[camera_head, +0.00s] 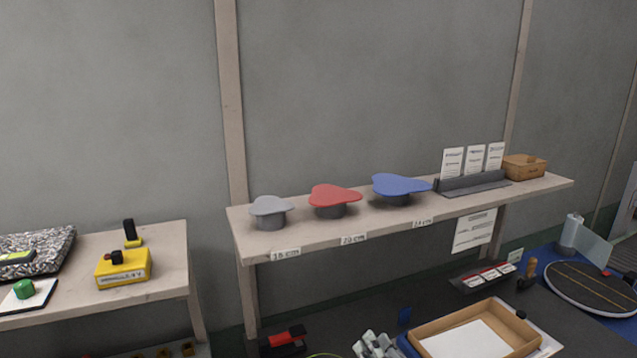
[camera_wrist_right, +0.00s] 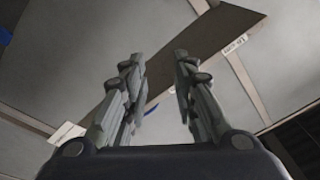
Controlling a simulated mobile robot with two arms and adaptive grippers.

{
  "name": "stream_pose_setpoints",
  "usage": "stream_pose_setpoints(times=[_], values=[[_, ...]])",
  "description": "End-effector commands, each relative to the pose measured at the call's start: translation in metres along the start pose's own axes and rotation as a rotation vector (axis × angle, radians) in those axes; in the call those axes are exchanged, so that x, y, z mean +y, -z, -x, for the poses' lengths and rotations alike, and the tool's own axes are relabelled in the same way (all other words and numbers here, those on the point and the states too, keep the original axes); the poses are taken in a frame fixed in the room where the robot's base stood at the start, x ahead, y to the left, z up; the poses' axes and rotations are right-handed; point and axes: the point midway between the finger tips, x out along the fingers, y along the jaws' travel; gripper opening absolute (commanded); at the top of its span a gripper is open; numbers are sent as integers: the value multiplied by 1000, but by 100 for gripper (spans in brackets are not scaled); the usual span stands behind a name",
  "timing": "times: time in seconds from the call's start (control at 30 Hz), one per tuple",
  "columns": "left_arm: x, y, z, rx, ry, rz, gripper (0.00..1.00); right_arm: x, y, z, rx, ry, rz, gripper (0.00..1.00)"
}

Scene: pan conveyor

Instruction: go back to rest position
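My right gripper (camera_head: 375,346) shows at the bottom edge of the head view, low in front of the shelf and left of a cardboard tray. In the right wrist view its two fingers (camera_wrist_right: 157,60) stand apart with nothing between them, so it is open and empty. It points up toward the underside of the shelf (camera_wrist_right: 190,75). My left gripper is not in view. No rest position is marked in these frames.
A shelf (camera_head: 300,240) holds grey (camera_head: 269,212), red (camera_head: 333,200) and blue (camera_head: 400,189) lidded pieces on stands, and a brown box (camera_head: 525,167). A cardboard tray (camera_head: 425,335) lies below. A side table (camera_head: 165,255) with a yellow box (camera_head: 124,268) stands left.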

Motion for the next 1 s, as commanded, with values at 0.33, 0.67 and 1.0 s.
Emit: stream_pose_setpoints(times=[0.33,0.67,1.0], values=[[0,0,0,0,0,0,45,15,-127,122,-698,-124,309,26],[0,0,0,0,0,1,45,67,-142,254,-1121,-465,427,26],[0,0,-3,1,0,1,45,108,-155,317,-1291,-673,440,26]])
